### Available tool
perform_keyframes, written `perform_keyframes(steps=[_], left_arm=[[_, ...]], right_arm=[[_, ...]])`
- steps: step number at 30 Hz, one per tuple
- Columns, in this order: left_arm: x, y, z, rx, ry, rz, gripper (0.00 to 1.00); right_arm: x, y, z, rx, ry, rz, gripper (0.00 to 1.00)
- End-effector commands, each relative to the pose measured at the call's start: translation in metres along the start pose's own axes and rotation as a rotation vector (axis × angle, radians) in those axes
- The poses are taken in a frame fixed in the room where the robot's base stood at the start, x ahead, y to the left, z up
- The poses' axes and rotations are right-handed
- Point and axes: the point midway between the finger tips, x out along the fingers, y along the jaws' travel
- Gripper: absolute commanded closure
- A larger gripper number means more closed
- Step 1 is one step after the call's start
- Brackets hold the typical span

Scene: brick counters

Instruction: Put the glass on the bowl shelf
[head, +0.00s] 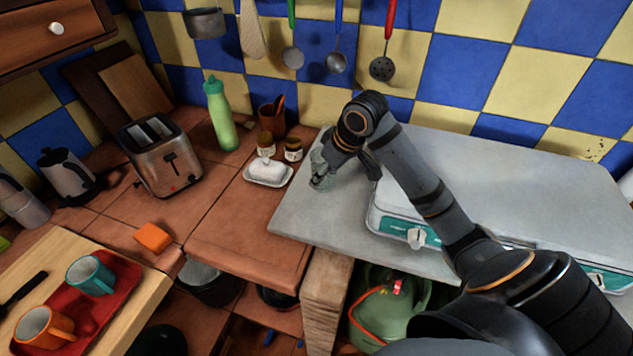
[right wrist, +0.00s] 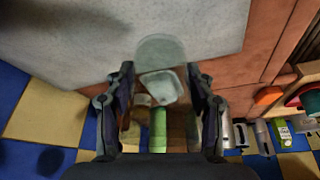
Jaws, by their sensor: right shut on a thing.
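A clear, greenish glass (head: 318,160) is at the left end of the grey slab, in my right gripper (head: 323,180). The fingers are on either side of the glass, and the gripper is shut on it. In the right wrist view the glass (right wrist: 160,49) shows as a pale see-through round beyond the two fingers (right wrist: 160,72). I cannot tell whether its base touches the slab. My left gripper is not in view. No shelf with bowls can be made out.
The grey slab (head: 300,215) carries a pale teal hob unit (head: 400,232) to the right. A butter dish (head: 268,173), jars and a green bottle (head: 221,115) stand left of the glass. A red tray (head: 105,305) with cups is at lower left. Pots sit below the counter.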

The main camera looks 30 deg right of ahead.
Motion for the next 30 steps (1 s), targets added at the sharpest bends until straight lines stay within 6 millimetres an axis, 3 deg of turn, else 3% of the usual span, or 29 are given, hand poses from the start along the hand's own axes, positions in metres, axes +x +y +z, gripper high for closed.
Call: perform_keyframes(steps=[4,14,19,29,30], left_arm=[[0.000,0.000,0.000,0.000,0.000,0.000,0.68],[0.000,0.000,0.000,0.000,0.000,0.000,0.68],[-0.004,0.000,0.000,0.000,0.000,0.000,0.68],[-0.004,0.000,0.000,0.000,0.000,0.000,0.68],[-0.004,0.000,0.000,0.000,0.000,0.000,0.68]], right_arm=[[0.026,-0.002,-0.008,0.002,0.001,-0.004,0.89],[0.045,-0.002,-0.014,0.001,0.000,-0.003,0.89],[0.068,-0.001,-0.001,0.000,-0.003,0.000,0.89],[0.072,-0.001,0.000,0.000,0.000,0.002,0.89],[0.073,-0.001,0.000,0.000,0.000,0.002,0.44]])
